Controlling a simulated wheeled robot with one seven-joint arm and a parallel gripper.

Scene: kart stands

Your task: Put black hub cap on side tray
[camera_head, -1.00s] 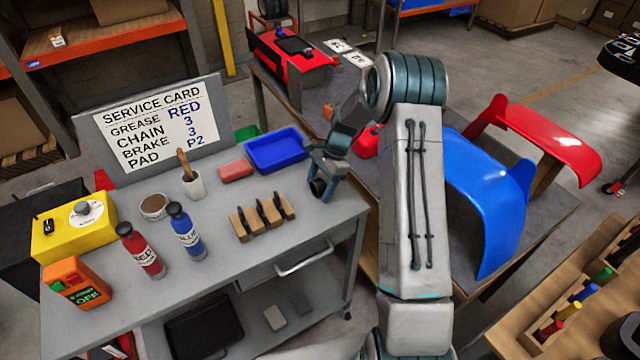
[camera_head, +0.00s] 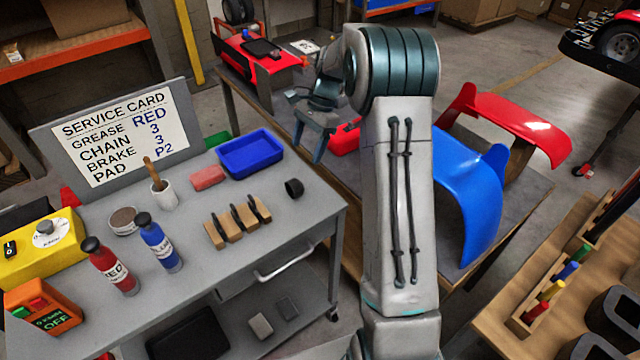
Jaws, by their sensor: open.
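A small black round piece (camera_head: 294,187), which looks like the black hub cap, sits on the grey cart top near its right edge. The blue tray (camera_head: 233,163) lies behind and left of it, apart from it; I cannot tell whether this is the side tray. My gripper (camera_head: 307,153) is open and empty, its fingers pointing down. In the picture it is above and slightly right of the black piece, clear of it, near the cart's back right corner.
Brake pads (camera_head: 236,222) on wooden blocks, a red block (camera_head: 208,178), a brush cup (camera_head: 164,194), and red (camera_head: 111,267) and blue (camera_head: 160,243) bottles stand on the cart. A service card (camera_head: 121,136) rises behind. Blue (camera_head: 470,200) and red (camera_head: 515,125) body panels lie right of my arm.

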